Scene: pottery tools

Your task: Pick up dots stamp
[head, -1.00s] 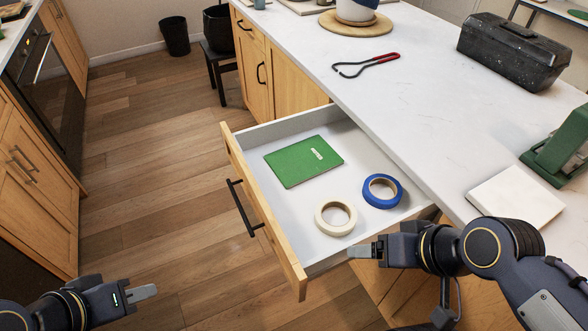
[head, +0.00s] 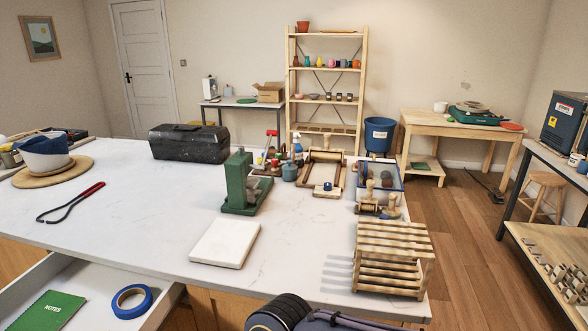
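Two small wooden stamp-like tools, one at left (head: 368,198) and one at right (head: 392,207), stand on the white counter in front of a clear blue-edged bin (head: 396,177). Their patterned faces are hidden, so I cannot tell whether either is the dots stamp. Part of my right arm shows at the bottom edge, well in front of these tools. Its gripper is out of the frame. My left gripper is also out of the frame.
A slatted wooden rack (head: 391,256) stands at the counter's front right corner, before the tools. A white slab (head: 225,243), green press (head: 241,185) and black toolbox (head: 189,142) are to the left. The open drawer with a green notebook (head: 47,311) is at lower left.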

